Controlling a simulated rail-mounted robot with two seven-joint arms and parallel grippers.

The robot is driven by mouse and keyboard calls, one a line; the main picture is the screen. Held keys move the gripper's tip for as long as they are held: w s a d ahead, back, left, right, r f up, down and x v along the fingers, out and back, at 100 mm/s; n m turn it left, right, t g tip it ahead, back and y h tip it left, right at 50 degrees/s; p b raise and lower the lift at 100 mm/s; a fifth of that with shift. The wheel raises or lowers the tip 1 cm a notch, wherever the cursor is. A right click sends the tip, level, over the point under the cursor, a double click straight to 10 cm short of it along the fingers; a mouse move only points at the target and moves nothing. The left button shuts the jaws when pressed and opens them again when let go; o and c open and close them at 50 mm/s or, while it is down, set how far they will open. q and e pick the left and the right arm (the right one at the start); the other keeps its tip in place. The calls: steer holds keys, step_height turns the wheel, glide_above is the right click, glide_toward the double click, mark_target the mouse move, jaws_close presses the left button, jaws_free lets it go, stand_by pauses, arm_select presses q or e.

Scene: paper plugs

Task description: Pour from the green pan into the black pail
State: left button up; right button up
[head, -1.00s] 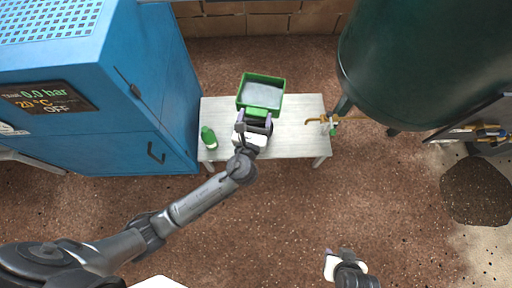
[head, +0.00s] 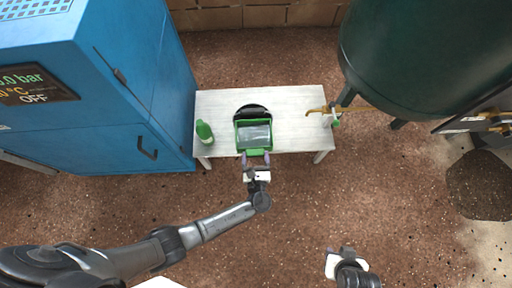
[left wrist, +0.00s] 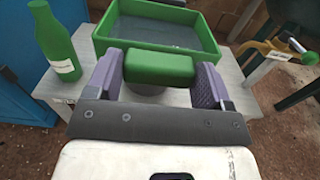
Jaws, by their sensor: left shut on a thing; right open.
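The green pan (head: 240,136) is a rectangular tray with a grey inside; I cannot tell what it contains. My left gripper (head: 257,163) is shut on the pan's green handle, which shows between its purple fingers in the left wrist view (left wrist: 160,68). The pan looks about level. The black pail (head: 251,108) is on the table just behind the pan, and the pan hides its near part. I cannot tell whether the two touch. My right gripper (head: 341,258) is open and empty at the bottom, away from the table.
A green bottle (head: 204,131) stands at the left of the pale table (head: 290,130), and also shows in the left wrist view (left wrist: 54,42). A yellow pipe with a tap (head: 320,110) reaches over the right edge from a large green tank (head: 420,60). A blue cabinet (head: 100,90) stands left.

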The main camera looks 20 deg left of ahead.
arm_select(q)
steer(key=g+p, duration=0.1)
steer(key=p, duration=0.2)
steer(key=shift+w+a+r+h+p, duration=0.1)
steer(key=shift+r+h+p, duration=0.05)
steer(key=shift+h+p, duration=0.15)
steer(key=shift+g, duration=0.3)
steer(key=shift+f, duration=0.3)
steer(key=shift+r+g+h, duration=0.3)
steer(key=shift+r+g, duration=0.2)
steer(key=shift+r, duration=0.4)
steer(key=shift+r+g+h, duration=0.3)
steer(key=shift+r+g, duration=0.3)
steer(key=shift+r, duration=0.15)
